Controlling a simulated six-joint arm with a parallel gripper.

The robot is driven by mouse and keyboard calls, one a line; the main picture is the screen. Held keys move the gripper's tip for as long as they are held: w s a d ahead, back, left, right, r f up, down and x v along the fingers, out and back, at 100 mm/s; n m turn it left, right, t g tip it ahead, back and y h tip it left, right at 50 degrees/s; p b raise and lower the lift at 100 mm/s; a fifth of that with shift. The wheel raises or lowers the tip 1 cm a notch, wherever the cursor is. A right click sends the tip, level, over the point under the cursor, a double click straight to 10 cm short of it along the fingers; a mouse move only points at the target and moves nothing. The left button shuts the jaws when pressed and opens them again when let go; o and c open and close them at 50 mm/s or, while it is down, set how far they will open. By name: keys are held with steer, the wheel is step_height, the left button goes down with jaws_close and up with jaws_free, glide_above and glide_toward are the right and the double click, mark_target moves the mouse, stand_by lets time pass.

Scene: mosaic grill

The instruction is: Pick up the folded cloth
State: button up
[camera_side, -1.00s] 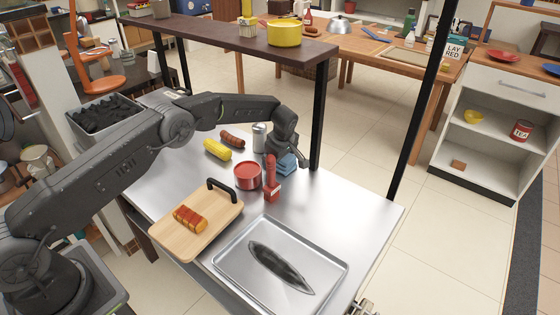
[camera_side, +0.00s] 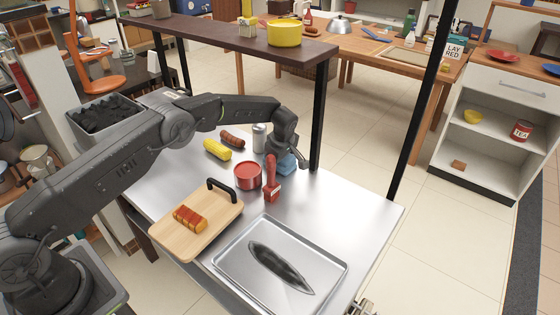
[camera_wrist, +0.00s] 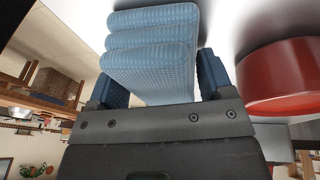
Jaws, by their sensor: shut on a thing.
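The folded cloth (camera_wrist: 150,62) is light blue with several stacked layers. In the wrist view it sits between the two dark blue fingers of my gripper (camera_wrist: 155,85), which is shut on it. In the side view the cloth (camera_side: 287,164) shows below my gripper (camera_side: 281,157), at the back right of the steel table. The arm hides part of it there. I cannot tell whether the cloth is touching the table or just above it.
A red pot (camera_side: 247,176) and a red bottle-like object (camera_side: 271,182) stand close by. A cutting board (camera_side: 170,235) and metal tray (camera_side: 232,272) are in front. A black post (camera_side: 322,115) rises behind.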

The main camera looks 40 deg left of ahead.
steer(key=shift+r, duration=0.1)
steer(key=shift+r, duration=0.5)
steer(key=r, duration=0.2)
steer(key=a+r, duration=0.1)
steer(key=r, duration=0.1)
steer(key=shift+s+r, duration=0.15)
steer(key=shift+s, duration=0.05)
steer(key=s+a+r, duration=0.1)
steer(key=a+r, duration=0.1)
steer(key=a, duration=0.1)
steer(key=s+a+r, duration=0.2)
steer(key=a, duration=0.1)
steer(key=s+a+r, duration=0.2)
steer(key=a, duration=0.1)
steer(key=shift+s+a, duration=0.1)
steer(key=shift+s, duration=0.1)
